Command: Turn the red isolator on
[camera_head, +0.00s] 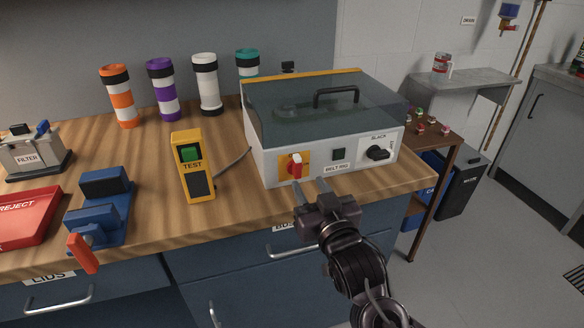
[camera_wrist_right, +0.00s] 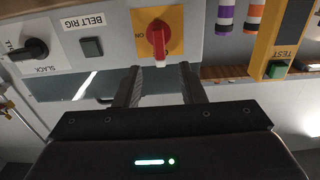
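The red isolator (camera_head: 296,166) is a red rotary handle on a yellow-orange plate on the front of the white belt rig box (camera_head: 262,160). In the right wrist view the red isolator (camera_wrist_right: 158,38) sits just beyond my fingertips, with its handle lying along the picture's vertical. "ON" is printed on the plate to its left there; any other marking is hard to read. My right gripper (camera_head: 310,188) is open and empty, just in front of and below the isolator. In the wrist view its two fingers (camera_wrist_right: 160,72) are apart with nothing between them. My left gripper is not in view.
A green button (camera_head: 338,155) and a black slack knob (camera_head: 377,153) share the rig's front. A yellow test box (camera_head: 193,168) stands to the left, with a blue vise-like fixture (camera_head: 101,208) further left. The wooden bench's front edge (camera_head: 240,228) lies below the rig.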

